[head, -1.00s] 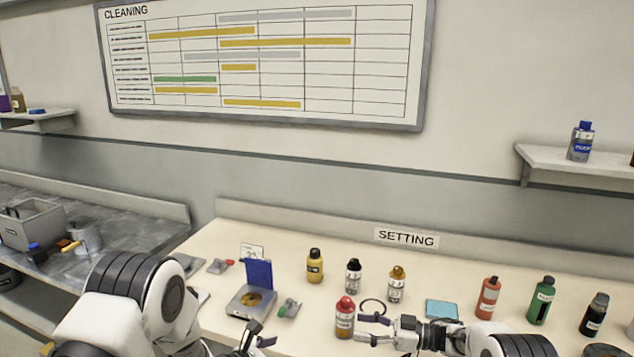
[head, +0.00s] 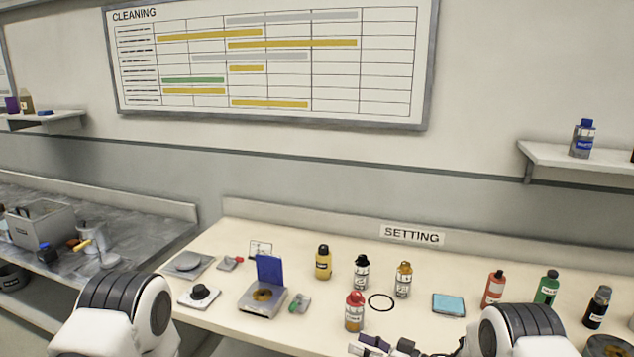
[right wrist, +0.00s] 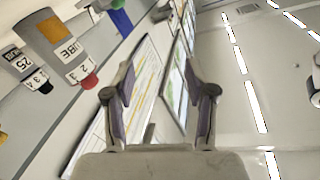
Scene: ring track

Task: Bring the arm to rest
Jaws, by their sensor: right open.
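My right gripper (head: 385,347) is at the bottom edge of the head view, just in front of the table and below the red-capped bottle (head: 354,312). In the right wrist view my right gripper (right wrist: 160,95) has its two fingers spread apart with nothing between them, and the wall and ceiling show behind. My left arm shows at the lower left of the head view, but its gripper is out of the frame. A black ring (head: 381,302) lies flat on the table beside the red-capped bottle, apart from the gripper.
The cream table (head: 225,318) holds a box with a raised blue lid (head: 270,270), a yellow bottle (head: 323,262), a light blue pad (head: 448,304) and several other bottles. A grey counter (head: 130,236) with a grey bin (head: 40,228) stands at left.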

